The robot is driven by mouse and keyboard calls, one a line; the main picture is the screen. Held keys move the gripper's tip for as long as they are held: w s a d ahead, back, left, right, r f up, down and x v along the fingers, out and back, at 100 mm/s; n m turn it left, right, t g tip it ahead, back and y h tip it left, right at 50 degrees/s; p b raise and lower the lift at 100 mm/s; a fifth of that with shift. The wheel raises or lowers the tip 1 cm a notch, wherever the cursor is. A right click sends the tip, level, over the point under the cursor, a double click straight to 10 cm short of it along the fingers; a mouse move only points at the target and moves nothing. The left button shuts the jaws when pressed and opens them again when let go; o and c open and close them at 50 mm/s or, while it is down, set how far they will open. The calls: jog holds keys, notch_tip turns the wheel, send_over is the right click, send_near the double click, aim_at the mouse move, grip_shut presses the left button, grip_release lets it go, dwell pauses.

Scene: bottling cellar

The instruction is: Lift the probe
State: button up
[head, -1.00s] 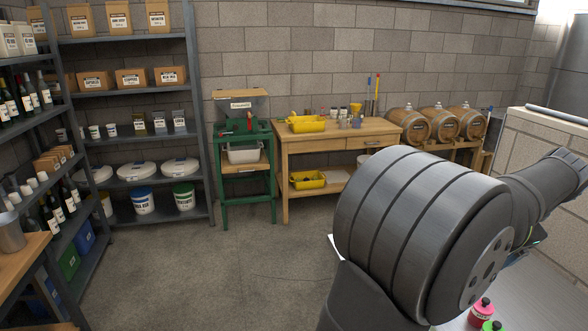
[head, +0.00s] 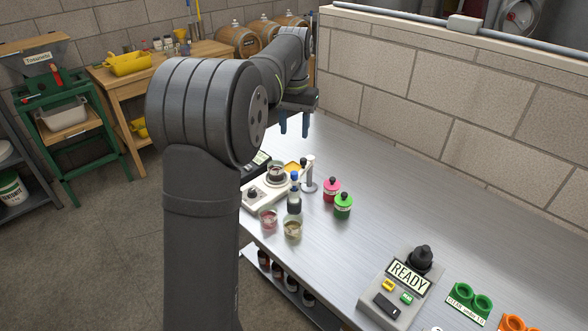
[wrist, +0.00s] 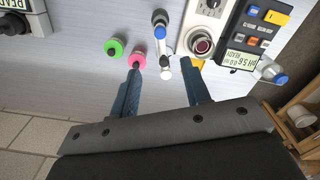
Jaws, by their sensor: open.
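A slim upright piece with a blue band and dark body (head: 294,190), which looks like the probe, stands on the steel bench beside a white stand (head: 309,178). In the wrist view the blue-banded piece (wrist: 160,31) is near the top centre, beyond my fingertips. I cannot tell how it is held. My gripper (head: 294,131) hangs above the bench with blue fingers apart and empty. In the wrist view my gripper (wrist: 160,75) points toward the stand, with a gap between its fingers. A meter (wrist: 251,38) with a lit display is at upper right.
Pink (head: 331,189) and green (head: 343,205) capped jars stand just right of the probe. Two small beakers, one reddish (head: 268,219), stand near the bench's left edge. A device reading READY (head: 395,287) is at front right. A block wall backs the bench; its middle is clear.

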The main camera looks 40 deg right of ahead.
aim_at(294, 172)
notch_tip(294, 172, down, 14)
jog(key=shift+f, duration=0.15)
dwell(0.3)
grip_shut()
